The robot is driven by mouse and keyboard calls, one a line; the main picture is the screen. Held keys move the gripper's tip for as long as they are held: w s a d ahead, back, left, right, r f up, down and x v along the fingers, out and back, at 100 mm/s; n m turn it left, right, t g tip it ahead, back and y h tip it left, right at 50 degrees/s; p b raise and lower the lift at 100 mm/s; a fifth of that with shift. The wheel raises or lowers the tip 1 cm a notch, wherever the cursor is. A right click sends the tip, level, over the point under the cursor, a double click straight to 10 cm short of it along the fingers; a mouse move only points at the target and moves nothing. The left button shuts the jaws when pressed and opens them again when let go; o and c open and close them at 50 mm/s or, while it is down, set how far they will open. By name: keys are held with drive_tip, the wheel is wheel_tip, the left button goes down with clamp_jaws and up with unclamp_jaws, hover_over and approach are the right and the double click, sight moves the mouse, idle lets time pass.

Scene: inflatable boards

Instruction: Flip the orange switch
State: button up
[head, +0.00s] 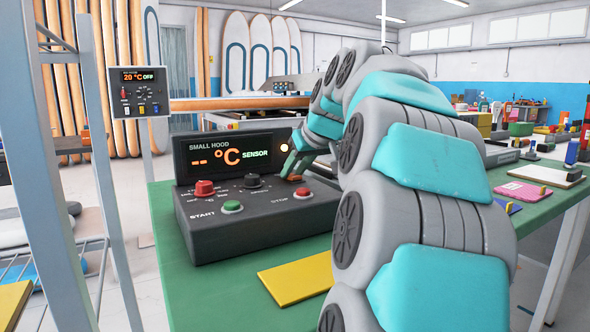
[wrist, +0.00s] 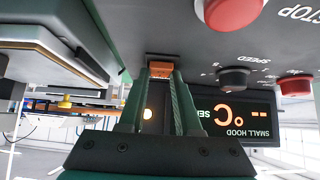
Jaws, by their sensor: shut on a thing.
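The orange switch (wrist: 160,68) sits on the dark control box (head: 225,240), on its sloped panel. In the upside-down wrist view my gripper (wrist: 161,73) has both green fingers reaching to the switch, with the tips closed on it. In the head view my gripper (head: 294,172) is at the right end of the panel, and a little orange (head: 294,178) shows at its tips. My arm hides part of the box's right side. The display (head: 232,154) reads "SMALL HOOD", dashes, °C and "SENSOR". A lamp (head: 284,147) beside it is lit.
Close by on the panel are a red knob (head: 204,188), a black knob (head: 253,181), a green button (head: 232,206) and a red button (head: 303,192). A yellow board (head: 297,279) lies on the green table in front. A grey metal frame (head: 92,150) stands at left.

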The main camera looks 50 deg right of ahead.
clamp_jaws()
drive_tip(key=shift+f, duration=0.1)
drive_tip(key=b, duration=0.1)
drive_tip(key=t+b, duration=0.1)
drive_tip(key=shift+s+a+f+b, duration=0.1)
drive_tip(key=shift+a+f+b, duration=0.05)
drive_tip(key=shift+f+b, duration=0.2)
drive_tip(key=shift+s+f+t+b, duration=0.1)
drive_tip(key=shift+t+b, duration=0.3)
drive_tip(key=shift+b, duration=0.3)
drive_tip(key=shift+s+r+t+h+b, duration=0.2)
drive_tip(key=shift+t+h+b, duration=0.4)
drive_tip(key=shift+b, duration=0.6)
drive_tip(key=shift+r, duration=0.1)
drive_tip(key=o, duration=0.7)
unclamp_jaws()
